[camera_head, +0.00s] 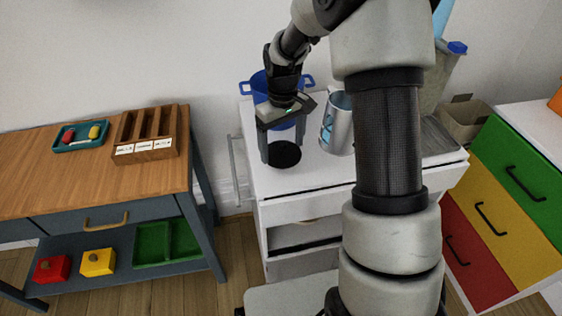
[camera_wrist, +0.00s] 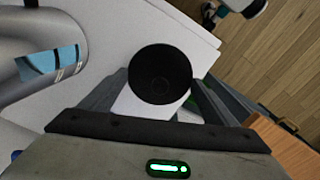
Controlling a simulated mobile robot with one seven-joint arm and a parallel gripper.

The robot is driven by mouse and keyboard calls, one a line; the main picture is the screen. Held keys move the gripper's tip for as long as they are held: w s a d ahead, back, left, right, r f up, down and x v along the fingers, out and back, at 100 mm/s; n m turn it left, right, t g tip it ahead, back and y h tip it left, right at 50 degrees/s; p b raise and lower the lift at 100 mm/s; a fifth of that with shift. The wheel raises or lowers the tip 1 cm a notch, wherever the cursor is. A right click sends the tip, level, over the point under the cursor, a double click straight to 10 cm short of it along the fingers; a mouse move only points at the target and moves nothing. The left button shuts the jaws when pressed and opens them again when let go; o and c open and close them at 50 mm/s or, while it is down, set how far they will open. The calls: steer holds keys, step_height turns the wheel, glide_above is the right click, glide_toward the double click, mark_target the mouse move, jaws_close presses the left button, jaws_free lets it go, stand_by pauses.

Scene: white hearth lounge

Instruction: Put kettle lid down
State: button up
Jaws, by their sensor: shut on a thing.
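The kettle lid is a round black disc (camera_head: 286,155), and it also shows in the wrist view (camera_wrist: 160,74) with its dark face towards the camera. My gripper (camera_head: 282,148) points down over the white cabinet top and is shut on the lid, with one finger on each side. In the wrist view the lid lies between the fingertips (camera_wrist: 161,88). The head view does not settle whether the lid touches the cabinet top. The silver kettle (camera_head: 338,130) with a blue window stands upright just right of my gripper; it also shows in the wrist view (camera_wrist: 42,55).
The white cabinet (camera_head: 310,178) has clear top at its front. A blue pot (camera_head: 259,85) stands behind my gripper. My arm hides part of the cabinet's right side. A wooden table (camera_head: 60,190) with an organizer (camera_head: 146,152) stands left, and coloured drawers (camera_head: 505,195) stand right.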

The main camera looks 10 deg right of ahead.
mark_target(282, 152)
steer(key=shift+f+b, duration=0.35)
steer(key=shift+f, duration=2.1)
